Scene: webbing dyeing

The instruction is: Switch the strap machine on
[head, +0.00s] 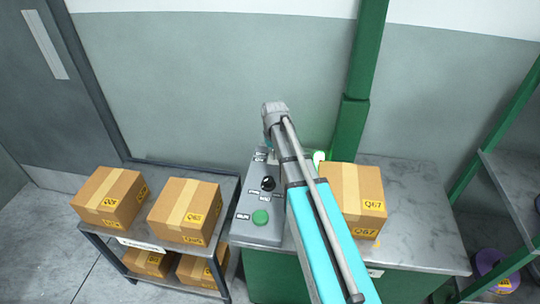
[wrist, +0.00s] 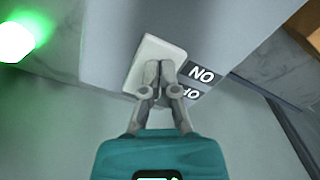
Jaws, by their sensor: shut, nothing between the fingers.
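The strap machine's grey control box (head: 262,205) stands on the bench, with a green button (head: 261,217) and a black knob (head: 268,184) on its face. In the wrist view a white switch plate (wrist: 148,52) sits on the box's grey surface, beside a dark label (wrist: 201,75) that reads as an upside-down ON. My gripper (wrist: 160,67) is shut and empty. Its fingertips overlap the plate and hide part of it; whether they touch is unclear. A green light glows in the wrist view (wrist: 15,41).
A cardboard box (head: 355,200) stands on the bench right of my arm. Several boxes sit on a two-level rack (head: 150,243) at left. A green post (head: 352,110) rises behind the bench. Bare grey bench top (head: 425,215) lies at the right.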

